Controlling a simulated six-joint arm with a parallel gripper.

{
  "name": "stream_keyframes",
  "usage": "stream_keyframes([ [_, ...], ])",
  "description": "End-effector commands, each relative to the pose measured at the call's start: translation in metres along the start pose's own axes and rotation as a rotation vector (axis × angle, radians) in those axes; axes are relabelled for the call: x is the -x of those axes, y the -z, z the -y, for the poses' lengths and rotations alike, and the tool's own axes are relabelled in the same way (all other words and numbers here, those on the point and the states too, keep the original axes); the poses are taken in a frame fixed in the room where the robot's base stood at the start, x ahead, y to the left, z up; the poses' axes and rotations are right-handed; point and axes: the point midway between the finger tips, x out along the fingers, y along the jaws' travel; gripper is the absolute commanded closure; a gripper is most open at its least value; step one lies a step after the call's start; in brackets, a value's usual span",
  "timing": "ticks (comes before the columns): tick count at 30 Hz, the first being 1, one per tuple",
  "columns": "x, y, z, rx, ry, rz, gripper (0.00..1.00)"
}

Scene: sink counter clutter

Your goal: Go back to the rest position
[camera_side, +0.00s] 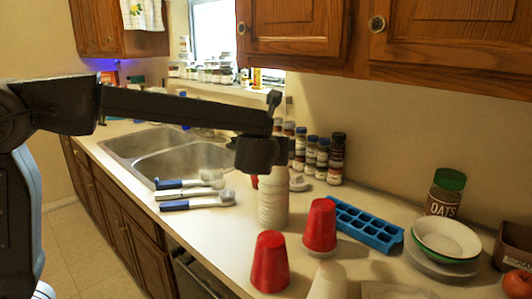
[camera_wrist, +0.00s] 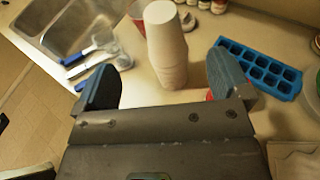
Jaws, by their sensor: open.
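My gripper (camera_side: 262,160) is at the end of my outstretched arm, above the counter and near the top of a tall white stack of cups (camera_side: 273,205). In the wrist view, my gripper's two blue-grey fingers (camera_wrist: 165,82) are wide apart with nothing between them. The white stack (camera_wrist: 166,45) stands upright beyond the gap between the fingers. Whether the gripper touches the stack is hard to tell in the side view, where the gripper hides its top.
Upturned red cups (camera_side: 270,262) (camera_side: 320,226), a white cup (camera_side: 328,283), a blue ice tray (camera_side: 366,226), bowls (camera_side: 445,240) and an oats jar (camera_side: 445,192) crowd the right. Brushes (camera_side: 195,202) lie by the sink (camera_side: 170,160). Spice jars (camera_side: 336,160) line the wall. Cabinets (camera_side: 440,45) hang above.

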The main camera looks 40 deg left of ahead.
Motion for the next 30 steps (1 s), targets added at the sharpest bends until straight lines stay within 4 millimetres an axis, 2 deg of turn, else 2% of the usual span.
stream_keyframes([
  [5, 0.000, 0.000, -0.002, 0.011, -0.002, -0.005, 0.04],
  [8, 0.005, 0.003, -0.018, 0.111, -0.022, -0.046, 0.04],
  [10, 0.014, 0.010, -0.040, 0.267, -0.055, -0.110, 0.04],
  [14, 0.045, 0.034, -0.093, 0.715, -0.173, -0.269, 0.04],
  [15, 0.057, 0.044, -0.109, 0.873, -0.222, -0.319, 0.04],
  [18, 0.090, 0.070, -0.140, 1.267, -0.364, -0.428, 0.04],
  [21, 0.123, 0.097, -0.161, 1.650, -0.530, -0.515, 0.04],
  [24, 0.152, 0.119, -0.172, 1.985, -0.698, -0.578, 0.04],
  [27, 0.172, 0.135, -0.177, 2.237, -0.845, -0.618, 0.04],
  [30, 0.185, 0.145, -0.178, 2.394, -0.950, -0.641, 0.04],
])
